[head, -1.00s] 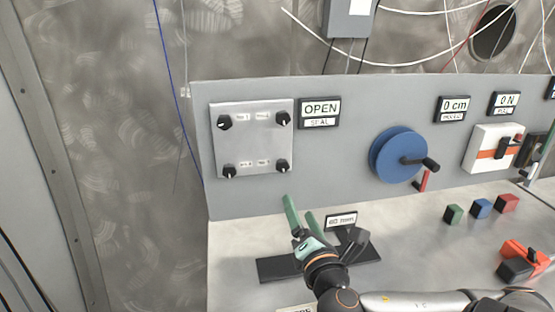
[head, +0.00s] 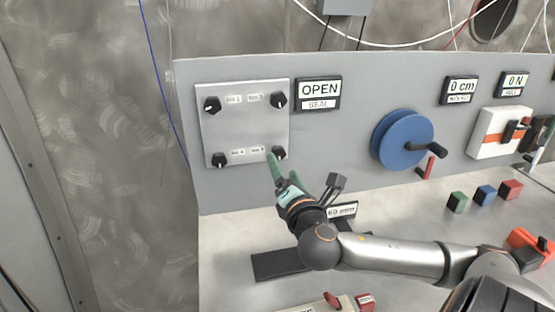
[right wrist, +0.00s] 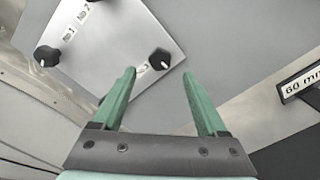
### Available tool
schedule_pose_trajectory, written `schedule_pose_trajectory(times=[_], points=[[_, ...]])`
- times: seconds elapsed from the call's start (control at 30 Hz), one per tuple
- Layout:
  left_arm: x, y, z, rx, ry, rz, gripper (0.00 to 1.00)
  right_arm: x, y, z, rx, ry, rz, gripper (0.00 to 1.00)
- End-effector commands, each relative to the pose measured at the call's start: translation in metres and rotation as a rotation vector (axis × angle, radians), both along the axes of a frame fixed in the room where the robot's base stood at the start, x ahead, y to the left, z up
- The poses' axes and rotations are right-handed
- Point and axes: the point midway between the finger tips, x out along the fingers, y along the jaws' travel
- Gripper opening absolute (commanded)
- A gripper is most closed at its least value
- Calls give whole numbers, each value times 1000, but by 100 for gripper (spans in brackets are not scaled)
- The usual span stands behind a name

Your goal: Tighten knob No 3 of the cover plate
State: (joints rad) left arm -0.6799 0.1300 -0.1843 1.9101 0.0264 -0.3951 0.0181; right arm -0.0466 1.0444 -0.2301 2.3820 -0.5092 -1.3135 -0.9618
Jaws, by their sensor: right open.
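The square cover plate (head: 245,125) is fixed to the grey panel, with a black knob near each corner. The knob at its lower right (head: 279,152) appears to be No 3; its small label is hard to read. My right gripper (head: 283,169) is open and empty, its green fingers just below this knob in the head view. In the right wrist view that knob (right wrist: 159,58) lies ahead of the gap between the open fingers (right wrist: 160,74). It seems to be apart from both fingers. A display above right of the plate reads OPEN, SEAL (head: 318,93). My left gripper is out of view.
A blue wheel with a crank (head: 402,138) and a white box with an orange band (head: 498,132) are further right on the panel. Green, blue and red blocks (head: 486,195) stand on the table.

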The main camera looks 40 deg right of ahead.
Motion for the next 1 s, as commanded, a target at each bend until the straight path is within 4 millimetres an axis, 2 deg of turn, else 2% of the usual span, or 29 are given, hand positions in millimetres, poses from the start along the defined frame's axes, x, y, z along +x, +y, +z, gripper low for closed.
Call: schedule_pose_trajectory(times=[0.1,0.33,0.5,0.8,1.0], points=[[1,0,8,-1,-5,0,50,20,-12,2,1,0,-3,75],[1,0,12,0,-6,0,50,47,-26,1,2,0,0,75],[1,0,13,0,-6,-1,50,56,-31,0,2,1,1,75],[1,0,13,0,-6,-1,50,57,-31,0,2,1,2,75],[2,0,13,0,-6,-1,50,57,-31,0,2,1,2,53]])
